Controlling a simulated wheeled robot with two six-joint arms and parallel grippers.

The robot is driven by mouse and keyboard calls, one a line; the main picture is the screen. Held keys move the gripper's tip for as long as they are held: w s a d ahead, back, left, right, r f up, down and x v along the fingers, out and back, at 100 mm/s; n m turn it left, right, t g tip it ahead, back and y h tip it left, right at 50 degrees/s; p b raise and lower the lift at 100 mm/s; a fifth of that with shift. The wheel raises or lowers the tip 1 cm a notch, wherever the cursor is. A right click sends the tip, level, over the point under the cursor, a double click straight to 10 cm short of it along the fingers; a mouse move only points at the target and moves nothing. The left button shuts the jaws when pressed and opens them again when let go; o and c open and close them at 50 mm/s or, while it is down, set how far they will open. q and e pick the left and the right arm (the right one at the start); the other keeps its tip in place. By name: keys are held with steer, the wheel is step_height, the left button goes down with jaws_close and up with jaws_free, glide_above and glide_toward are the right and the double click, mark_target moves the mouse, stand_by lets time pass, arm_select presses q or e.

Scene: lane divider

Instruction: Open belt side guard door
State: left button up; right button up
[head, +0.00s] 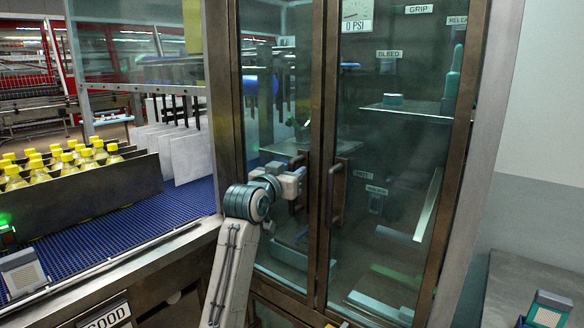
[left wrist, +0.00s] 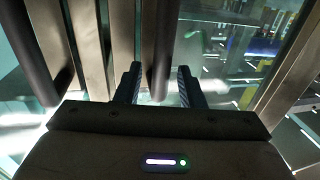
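The guard has two tall glass doors in brown metal frames: a left door (head: 275,235) and a right door (head: 400,150). The right door's vertical bar handle (head: 337,190) is free. My left gripper (head: 299,181) is at the left door's handle (head: 297,162), partly hiding it. In the left wrist view that handle (left wrist: 162,45) stands between the two open fingers (left wrist: 158,85), nearer the right finger. Contact cannot be told. The other bar handle (left wrist: 35,50) shows at the far left there. Both doors look shut. My right gripper is not in view.
A blue conveyor belt (head: 110,225) runs left of the doors. Yellow-capped bottles (head: 75,160) stand behind a dark rail (head: 85,205). White divider panels (head: 190,155) hang above the belt. Shelves and labels show behind the right glass. A grey table (head: 530,275) is at right.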

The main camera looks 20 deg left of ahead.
arm_select(q)
steer(key=shift+w, duration=0.4)
jaws_close()
steer(key=shift+s, duration=0.1)
